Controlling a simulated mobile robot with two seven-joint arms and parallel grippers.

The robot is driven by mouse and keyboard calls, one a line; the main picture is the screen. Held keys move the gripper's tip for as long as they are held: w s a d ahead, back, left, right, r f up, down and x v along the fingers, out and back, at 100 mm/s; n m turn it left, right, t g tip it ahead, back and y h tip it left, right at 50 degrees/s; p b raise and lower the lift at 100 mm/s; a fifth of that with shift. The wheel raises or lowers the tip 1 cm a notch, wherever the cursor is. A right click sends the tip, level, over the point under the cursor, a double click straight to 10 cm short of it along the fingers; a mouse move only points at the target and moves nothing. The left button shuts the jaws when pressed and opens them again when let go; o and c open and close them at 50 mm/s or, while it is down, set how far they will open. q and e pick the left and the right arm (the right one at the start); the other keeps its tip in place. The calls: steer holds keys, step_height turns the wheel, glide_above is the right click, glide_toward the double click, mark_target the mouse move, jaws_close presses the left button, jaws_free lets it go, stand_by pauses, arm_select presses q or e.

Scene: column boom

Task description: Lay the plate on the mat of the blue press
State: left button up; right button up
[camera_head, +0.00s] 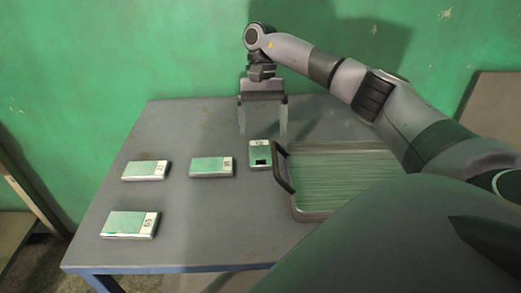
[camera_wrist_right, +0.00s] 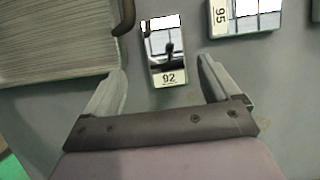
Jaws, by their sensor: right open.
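A small shiny plate (camera_head: 260,152) lies on the table just left of the tray. In the right wrist view this plate (camera_wrist_right: 168,55) carries the label 92. My right gripper (camera_head: 263,131) is open and empty, pointing down near the far side of that plate. In the right wrist view the plate appears between and slightly beyond the two fingertips (camera_wrist_right: 162,68), and neither finger touches it. Which plate the task means is not clear from the pictures. No blue press or mat can be made out. My left gripper is out of view.
More shiny plates lie on the grey table (camera_head: 200,120): one at centre (camera_head: 211,167), one at left (camera_head: 146,170), one at front left (camera_head: 130,224). A plate labelled 95 (camera_wrist_right: 245,16) shows in the wrist view. A ribbed tray with a dark handle (camera_head: 284,172) fills the right.

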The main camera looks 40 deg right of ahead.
mark_target(260, 151)
steer(key=x, duration=0.5)
steer(key=shift+w+a, duration=0.1)
steer(key=shift+w, duration=0.3)
jaws_close()
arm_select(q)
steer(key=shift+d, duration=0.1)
arm_select(e)
steer(key=shift+w+r, duration=0.15)
steer(key=shift+r, duration=0.45)
steer(key=shift+w+d+b, duration=0.3)
steer(key=shift+w+d, duration=0.9)
steer(key=shift+w, duration=0.2)
arm_select(q)
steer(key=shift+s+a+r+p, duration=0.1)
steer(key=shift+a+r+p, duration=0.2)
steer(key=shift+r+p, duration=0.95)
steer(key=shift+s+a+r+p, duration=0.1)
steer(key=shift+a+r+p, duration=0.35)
steer(key=shift+p, duration=1.35)
arm_select(e)
step_height(260, 151, up, 14)
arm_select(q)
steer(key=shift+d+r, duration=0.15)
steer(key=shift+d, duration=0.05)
arm_select(e)
steer(key=shift+f, duration=0.1)
